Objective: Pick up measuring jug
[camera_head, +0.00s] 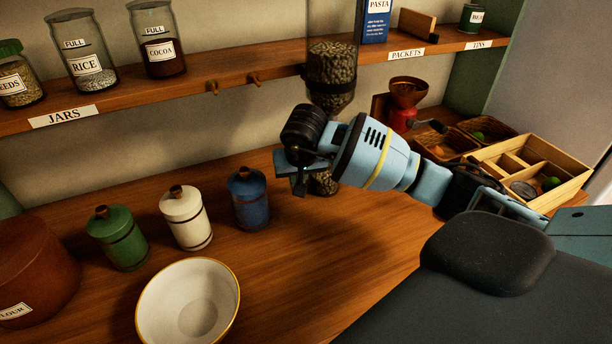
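No measuring jug can be made out in the head view. My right arm comes in from the right, and my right gripper (297,178) hangs over the wooden counter, just right of the blue canister (249,197) and in front of the coffee bean dispenser (332,72). The wrist hides much of its fingers, so I cannot tell whether it is open or shut. My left gripper is out of view.
A white bowl (188,307), green canister (117,237), white canister (186,217) and flour bin (32,268) stand on the counter. A red grinder (404,103) and a divided wooden tray (571,192) are at right. A jar shelf (130,107) runs above. The front middle counter is clear.

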